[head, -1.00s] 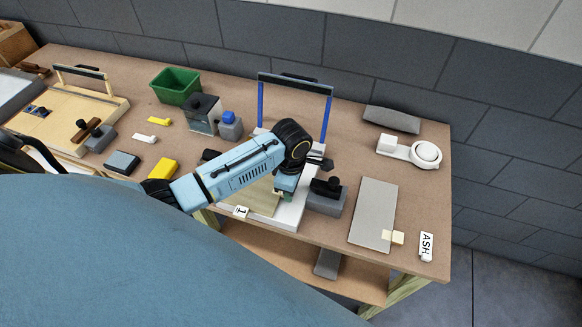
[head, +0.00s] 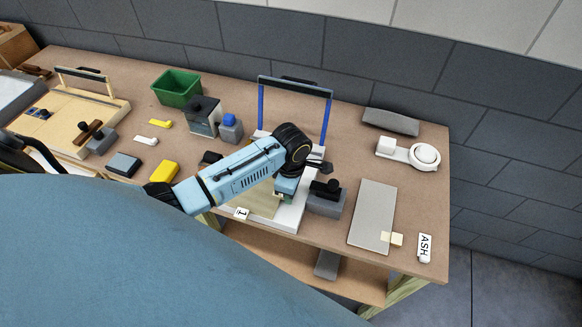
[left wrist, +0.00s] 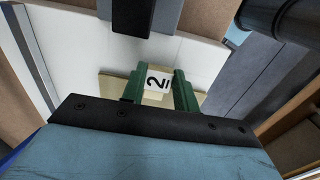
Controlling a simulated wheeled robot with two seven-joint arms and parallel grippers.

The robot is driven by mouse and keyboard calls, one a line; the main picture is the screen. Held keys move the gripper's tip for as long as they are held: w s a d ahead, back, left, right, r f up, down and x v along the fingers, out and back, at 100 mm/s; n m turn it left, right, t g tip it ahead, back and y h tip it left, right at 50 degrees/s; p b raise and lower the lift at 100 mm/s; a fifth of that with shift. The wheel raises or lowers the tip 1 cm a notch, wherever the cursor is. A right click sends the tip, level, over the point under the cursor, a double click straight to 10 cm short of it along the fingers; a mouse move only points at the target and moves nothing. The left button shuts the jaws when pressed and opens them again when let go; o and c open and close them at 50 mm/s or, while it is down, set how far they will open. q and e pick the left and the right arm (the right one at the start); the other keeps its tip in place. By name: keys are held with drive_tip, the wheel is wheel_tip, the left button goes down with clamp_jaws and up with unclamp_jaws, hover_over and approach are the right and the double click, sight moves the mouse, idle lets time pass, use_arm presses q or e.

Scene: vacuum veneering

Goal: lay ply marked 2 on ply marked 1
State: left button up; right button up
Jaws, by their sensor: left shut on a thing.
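The ply marked 2 (left wrist: 113,87) is a cream sheet with a white "2" tag (left wrist: 158,80). In the left wrist view, the green fingers of my left gripper (left wrist: 159,88) are shut on it at the tag. In the head view my left gripper (head: 284,194) is over the white press bed (head: 287,217), and my arm hides much of the bed. A pale sheet (head: 258,203) lies on the bed beside a white "1" tag (head: 241,213) at its near edge. I cannot tell whether the held ply touches it. My right gripper is out of view.
A blue-posted frame (head: 329,118) stands at the bed's back. A grey block with a black knob (head: 327,202) is close right of my gripper. A yellow block (head: 163,171) is left of the arm.

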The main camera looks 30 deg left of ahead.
use_arm(q)
drive_tip(key=shift+p, duration=0.45)
drive_tip(key=shift+f, duration=0.1)
drive_tip(key=o, duration=1.2)
wheel_tip(320, 180, up, 14)
drive_tip(key=shift+f, duration=0.25)
